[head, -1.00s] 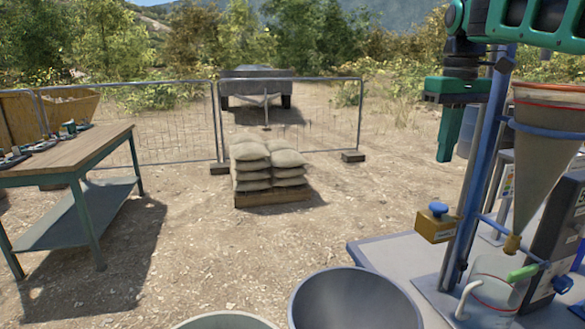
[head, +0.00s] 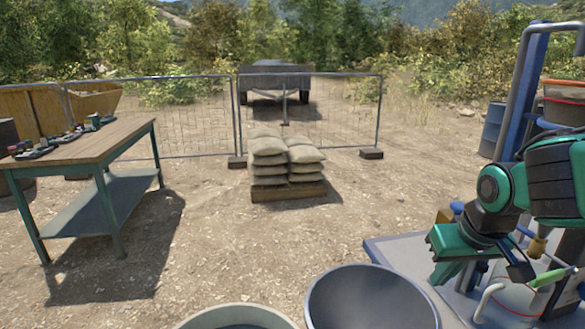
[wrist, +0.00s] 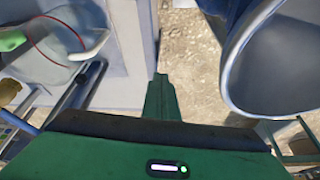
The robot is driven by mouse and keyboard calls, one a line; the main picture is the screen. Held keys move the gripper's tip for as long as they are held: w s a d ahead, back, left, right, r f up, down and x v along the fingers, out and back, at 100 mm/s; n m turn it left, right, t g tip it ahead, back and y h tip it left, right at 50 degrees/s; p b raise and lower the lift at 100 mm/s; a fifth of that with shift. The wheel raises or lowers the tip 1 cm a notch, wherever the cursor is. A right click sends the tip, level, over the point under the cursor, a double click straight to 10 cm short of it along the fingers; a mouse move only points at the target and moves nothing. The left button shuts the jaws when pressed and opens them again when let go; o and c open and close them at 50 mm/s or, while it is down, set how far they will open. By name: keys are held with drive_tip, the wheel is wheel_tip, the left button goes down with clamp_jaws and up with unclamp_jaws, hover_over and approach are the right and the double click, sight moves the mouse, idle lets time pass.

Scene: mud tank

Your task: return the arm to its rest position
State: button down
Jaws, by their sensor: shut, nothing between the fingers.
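My gripper (head: 455,262) is at the right of the head view, low over the edge of the grey platform and to the right of the dark bowl. Its green fingers look closed together with nothing between them. In the wrist view the closed fingers (wrist: 161,98) point over the platform edge and bare ground. My green and black arm reaches in from the right edge and hides part of the blue stand and funnel.
A grey bowl (head: 372,300) and a paler tub (head: 238,318) stand at the bottom. The platform (head: 405,258) carries a clear jug (wrist: 62,45) and blue frame (head: 525,85). Sandbags (head: 285,160), a workbench (head: 85,147) and fence stand farther off. Open ground lies between.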

drive_tip(key=s+d+f+m+g, duration=0.1)
drive_tip(key=s+d+m+g, duration=0.1)
drive_tip(key=s+d, duration=0.3)
drive_tip(key=s+d+f+m+g, duration=0.2)
drive_tip(key=s+d+m, duration=0.2)
drive_tip(key=s, duration=0.9)
drive_tip(key=shift+d+m, duration=0.3)
drive_tip(key=shift+d, duration=0.75)
drive_tip(key=shift+f, duration=0.1)
